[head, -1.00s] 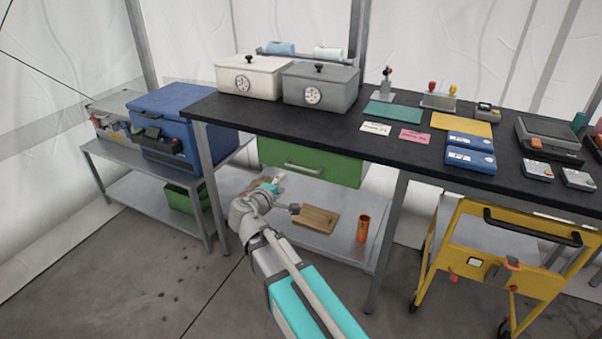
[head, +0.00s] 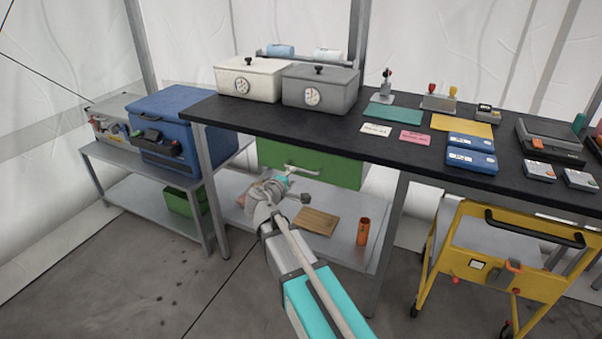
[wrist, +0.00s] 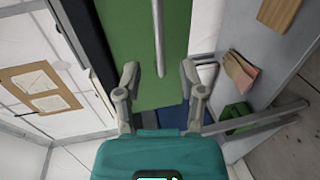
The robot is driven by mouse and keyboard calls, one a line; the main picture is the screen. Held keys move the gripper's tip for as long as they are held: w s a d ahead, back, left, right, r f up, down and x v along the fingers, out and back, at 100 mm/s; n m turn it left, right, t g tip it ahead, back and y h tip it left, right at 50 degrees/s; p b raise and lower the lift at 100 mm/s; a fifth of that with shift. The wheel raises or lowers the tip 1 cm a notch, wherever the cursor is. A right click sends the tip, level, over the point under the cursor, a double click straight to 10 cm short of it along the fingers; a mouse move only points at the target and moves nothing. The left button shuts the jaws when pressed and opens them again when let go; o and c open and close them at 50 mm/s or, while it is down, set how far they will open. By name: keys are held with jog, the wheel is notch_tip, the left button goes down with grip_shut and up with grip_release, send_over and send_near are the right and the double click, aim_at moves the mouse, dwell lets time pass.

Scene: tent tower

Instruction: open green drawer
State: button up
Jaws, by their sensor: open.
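The green drawer (head: 330,168) hangs under the black worktop and looks shut. Its light bar handle (head: 303,171) runs across its front. My gripper (head: 289,175) is in front of the drawer, near the handle's left end. In the wrist view the green front (wrist: 130,40) fills the upper middle, and the handle (wrist: 158,35) runs from the top edge down to a point between my two fingertips (wrist: 160,72). The fingers are spread and nothing is clasped. I cannot tell how deep the handle sits between them.
The black worktop (head: 340,127) is above, its leg (head: 387,245) to the right. A lower shelf (head: 345,252) holds a wooden board (head: 316,221) and an orange cylinder (head: 363,231). A yellow cart (head: 490,262) stands at right, a blue cooler (head: 170,125) at left.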

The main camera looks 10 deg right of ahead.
aim_at(300, 170)
jog(key=b+x, duration=0.1)
jog(key=x, duration=0.5)
jog(key=shift+w+d+f, duration=0.1)
jog(key=shift+w+d, duration=0.1)
jog(key=shift+w, duration=0.1)
grip_shut()
jog(key=shift+d, duration=0.1)
